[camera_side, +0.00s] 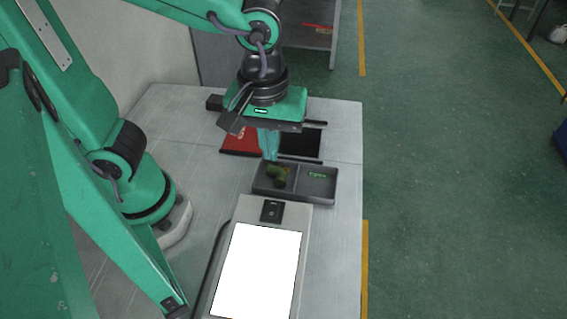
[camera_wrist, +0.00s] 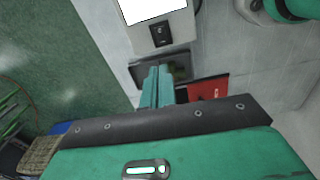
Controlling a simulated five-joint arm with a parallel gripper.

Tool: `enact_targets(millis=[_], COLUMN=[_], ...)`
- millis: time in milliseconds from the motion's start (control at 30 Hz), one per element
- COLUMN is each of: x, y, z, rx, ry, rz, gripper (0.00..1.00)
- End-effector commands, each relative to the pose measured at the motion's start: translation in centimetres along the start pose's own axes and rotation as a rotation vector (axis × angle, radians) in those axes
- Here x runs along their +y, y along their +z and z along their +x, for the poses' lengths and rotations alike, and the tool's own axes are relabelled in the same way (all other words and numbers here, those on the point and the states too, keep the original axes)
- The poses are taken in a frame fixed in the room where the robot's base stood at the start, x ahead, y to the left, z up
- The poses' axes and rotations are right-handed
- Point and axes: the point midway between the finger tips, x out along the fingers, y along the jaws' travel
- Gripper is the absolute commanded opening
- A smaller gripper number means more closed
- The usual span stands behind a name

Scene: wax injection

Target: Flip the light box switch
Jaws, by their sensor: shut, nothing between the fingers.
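The light box (camera_side: 240,214) lies on the table in the lower middle of the side view, its panel (camera_side: 258,270) bright white. Its dark switch (camera_side: 272,211) sits on the end of the box nearest the tray. In the wrist view the switch (camera_wrist: 160,33) shows at the top, below the bright panel (camera_wrist: 150,8). My gripper (camera_side: 269,156) is shut and empty, pointing down just behind the tray in the side view. In the wrist view its fingers (camera_wrist: 156,78) are together and apart from the switch.
A grey two-compartment tray (camera_side: 318,199) with green pieces in it stands between my gripper and the light box. A red item (camera_side: 241,140) and a black item (camera_side: 305,144) lie behind the tray. Bare table shows to the right of the light box.

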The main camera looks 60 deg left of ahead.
Motion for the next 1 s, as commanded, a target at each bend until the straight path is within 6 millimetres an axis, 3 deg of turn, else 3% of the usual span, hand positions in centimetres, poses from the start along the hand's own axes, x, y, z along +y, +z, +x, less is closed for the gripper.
enact_targets(millis=[233, 733, 1000], x=[0.5, 0.5, 0.4], y=[1.1, 1.1, 1.2], z=[0.5, 0.7, 2.6], rx=[-0.006, -0.007, -0.007], ry=[-0.031, -0.034, -0.036], rz=[-0.051, -0.056, -0.055], gripper=[0.0, 0.0, 0.0])
